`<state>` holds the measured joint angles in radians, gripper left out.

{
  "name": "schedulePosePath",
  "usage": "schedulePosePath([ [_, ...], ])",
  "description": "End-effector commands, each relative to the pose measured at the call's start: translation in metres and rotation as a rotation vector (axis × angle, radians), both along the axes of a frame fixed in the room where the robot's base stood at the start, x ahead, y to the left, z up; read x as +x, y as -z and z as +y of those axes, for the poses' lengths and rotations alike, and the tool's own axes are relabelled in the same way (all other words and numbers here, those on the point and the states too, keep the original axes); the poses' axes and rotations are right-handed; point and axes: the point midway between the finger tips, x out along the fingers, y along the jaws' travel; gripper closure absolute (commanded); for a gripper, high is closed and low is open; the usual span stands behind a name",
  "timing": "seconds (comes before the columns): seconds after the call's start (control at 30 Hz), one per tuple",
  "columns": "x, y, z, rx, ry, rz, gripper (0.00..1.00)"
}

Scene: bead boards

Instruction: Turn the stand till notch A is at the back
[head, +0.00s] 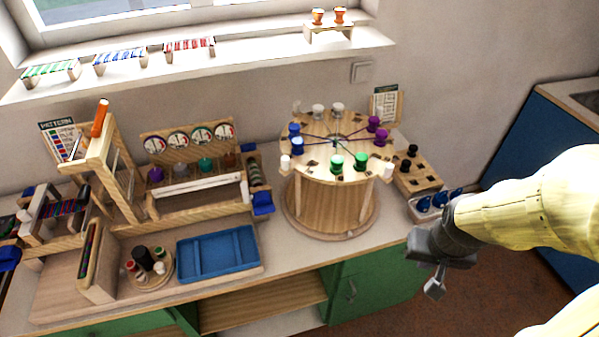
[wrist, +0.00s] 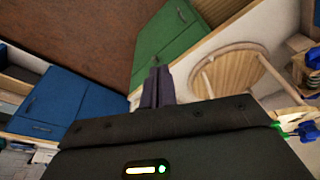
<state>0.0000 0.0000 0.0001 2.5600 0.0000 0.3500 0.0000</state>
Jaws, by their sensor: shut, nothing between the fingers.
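The round wooden stand (head: 333,200) is on the bench, right of centre in the head view. Small dark marks sit around the top, but I cannot read any letter, so I cannot tell which notch is A. My gripper (head: 434,288) is shut and empty, right of the stand and in front of the bench, apart from it. In the wrist view my gripper's fingers (wrist: 157,86) are together, and part of the stand (wrist: 228,76) shows at right.
A slotted wooden block (head: 418,179) and a tray of blue spools (head: 424,206) stand right of the stand. A blue tray (head: 218,253), a spool rack (head: 195,155) and a wooden frame (head: 120,175) stand left. A pattern card (head: 384,104) stands behind. The floor beside the green cabinet is clear.

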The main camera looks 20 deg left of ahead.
Motion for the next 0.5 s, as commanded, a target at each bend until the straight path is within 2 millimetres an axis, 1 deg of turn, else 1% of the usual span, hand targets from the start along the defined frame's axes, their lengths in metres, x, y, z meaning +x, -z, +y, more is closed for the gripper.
schedulePosePath([
  [0.17,0.001,0.0,0.001,0.003,0.002,-0.001,1.0],
  [0.3,0.011,-0.001,0.012,0.024,0.022,-0.01,1.0],
  [0.37,0.018,0.0,0.021,0.043,0.036,-0.016,1.0],
  [0.47,0.031,0.002,0.045,0.103,0.071,-0.031,1.0],
  [0.5,0.037,0.003,0.057,0.134,0.088,-0.037,1.0],
])
